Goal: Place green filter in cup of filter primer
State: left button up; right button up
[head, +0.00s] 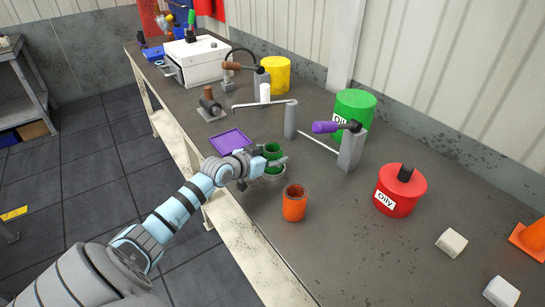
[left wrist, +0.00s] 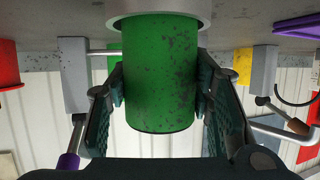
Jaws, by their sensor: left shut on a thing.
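The green filter (head: 272,151) is a speckled green cylinder. It stands upright with its lower end at a pale round cup (head: 273,173) on the bench, and also shows in the left wrist view (left wrist: 161,75). In that view, which is upside down, the filter's end meets the cup's rim (left wrist: 160,22) and appears to be inside it. How deep it sits is hidden. My left gripper (head: 264,160) is shut on the filter, with one finger on each side in the left wrist view (left wrist: 161,95). My right gripper is not in view.
An orange open can (head: 294,203) stands close in front. A purple tray (head: 231,141) lies behind the gripper. Grey posts with a bent metal arm (head: 265,104) and a purple handle (head: 326,127) stand beyond.

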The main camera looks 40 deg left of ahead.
aim_at(267, 156)
pick_arm(q)
jog(key=o, duration=1.6)
jog(key=shift+f, duration=0.1)
jog(key=shift+c, duration=0.2)
jog(key=shift+s+r, duration=0.2)
jog(key=shift+r, duration=0.05)
jog(key=p+v, duration=0.3)
jog(key=v, duration=0.2)
jog(key=shift+s+r, duration=0.25)
jog(key=shift+r, duration=0.05)
jog(key=p+v, duration=0.6)
jog(key=shift+d+f, duration=0.1)
jog(key=shift+f, duration=0.05)
